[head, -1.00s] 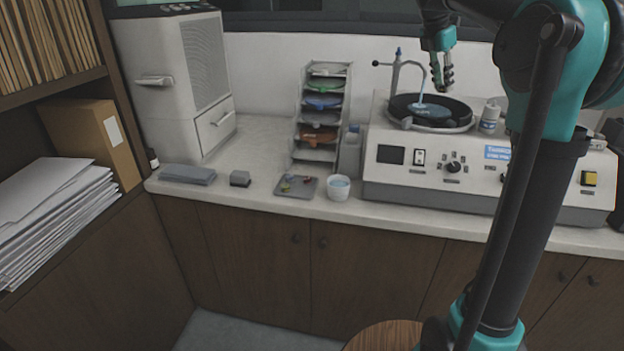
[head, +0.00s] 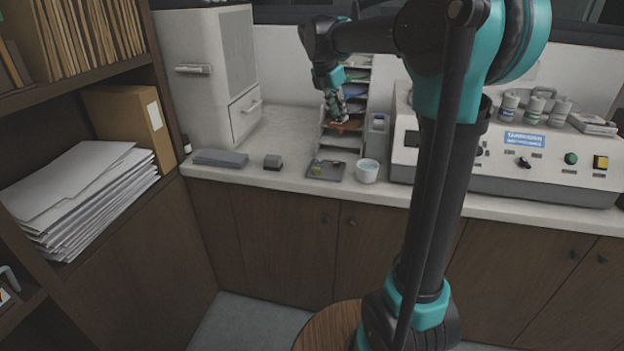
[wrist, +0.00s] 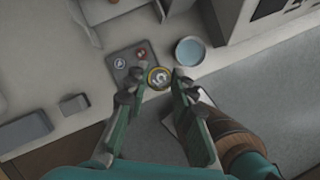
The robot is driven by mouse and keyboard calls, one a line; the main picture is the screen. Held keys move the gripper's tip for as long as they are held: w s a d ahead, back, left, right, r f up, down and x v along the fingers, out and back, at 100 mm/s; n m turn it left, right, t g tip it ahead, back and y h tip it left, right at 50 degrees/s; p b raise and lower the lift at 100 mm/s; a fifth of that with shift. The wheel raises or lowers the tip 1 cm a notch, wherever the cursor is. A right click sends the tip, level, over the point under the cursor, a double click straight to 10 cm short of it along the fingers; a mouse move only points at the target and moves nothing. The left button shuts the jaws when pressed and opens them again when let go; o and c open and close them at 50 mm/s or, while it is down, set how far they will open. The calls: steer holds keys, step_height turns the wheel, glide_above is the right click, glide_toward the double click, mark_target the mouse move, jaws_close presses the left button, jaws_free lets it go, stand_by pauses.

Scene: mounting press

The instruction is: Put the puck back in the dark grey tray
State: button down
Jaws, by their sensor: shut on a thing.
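My gripper (wrist: 157,85) is shut on a small round puck (wrist: 158,78) with a yellow rim and a pale marked face. The dark grey tray (wrist: 128,54) lies on the counter below, just beyond the puck and a little left of it in the wrist view. A dark disc with a white mark and a red piece lie in it. In the head view my gripper (head: 338,112) hangs in front of the shelf rack, above and behind the tray (head: 325,177). The puck cannot be made out there.
A white cup of bluish liquid (head: 367,171) stands right of the tray. A small grey block (head: 272,162) and a flat grey pad (head: 221,158) lie left of it. The rack (head: 357,75) stands behind, and the machine (head: 545,165) is on the right.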

glide_above(335, 175)
steer(key=a, duration=0.1)
steer(key=f, duration=1.6)
steer(key=shift+s, duration=0.4)
steer(key=shift+f, duration=2.2)
steer(key=shift+f, duration=0.15)
steer(key=c, duration=1.6)
jaws_free()
steer(key=shift+o, duration=0.2)
